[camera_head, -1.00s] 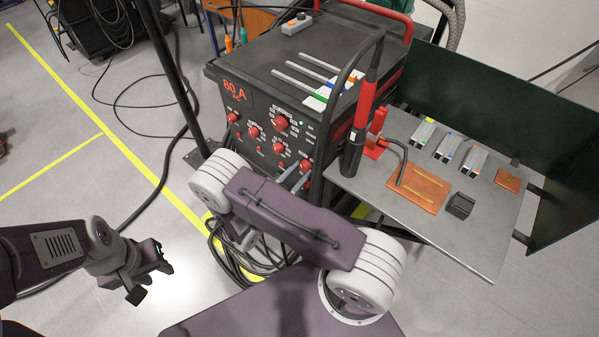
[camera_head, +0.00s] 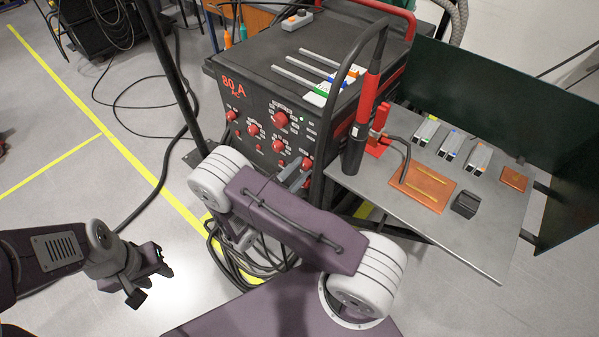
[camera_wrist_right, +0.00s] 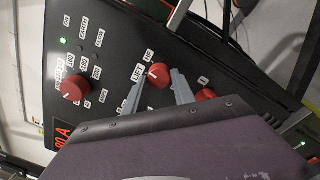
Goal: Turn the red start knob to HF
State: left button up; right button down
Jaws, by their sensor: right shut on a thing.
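The red start knob (camera_wrist_right: 158,75) sits on the black front panel between the white labels LIFT (camera_wrist_right: 138,73) and HF (camera_wrist_right: 149,55). In the head view the knob (camera_head: 307,163) is at the panel's lower right. My right gripper (camera_wrist_right: 158,88) has one grey finger on each side of this knob and is shut on it. A small pale mark shows on the knob's face, too small to read its direction surely. In the head view my right gripper (camera_head: 296,177) is partly hidden by my arm. My left gripper (camera_head: 152,285) is open and empty above the floor at left.
Other red knobs are close by, one large (camera_wrist_right: 74,88) and one just beside my fingers (camera_wrist_right: 205,95). The welding machine (camera_head: 320,50) adjoins a metal table (camera_head: 470,235) with a torch (camera_head: 362,120) in a red holder. Cables lie on the floor below.

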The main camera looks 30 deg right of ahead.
jog(key=shift+m+b, duration=0.75)
jog(key=shift+m, duration=1.25)
jog(key=c, duration=1)
grip_release()
jog(key=shift+c, duration=0.2)
jog(key=shift+a, duration=0.1)
jog(key=v, duration=0.9)
jog(key=shift+b, duration=0.35)
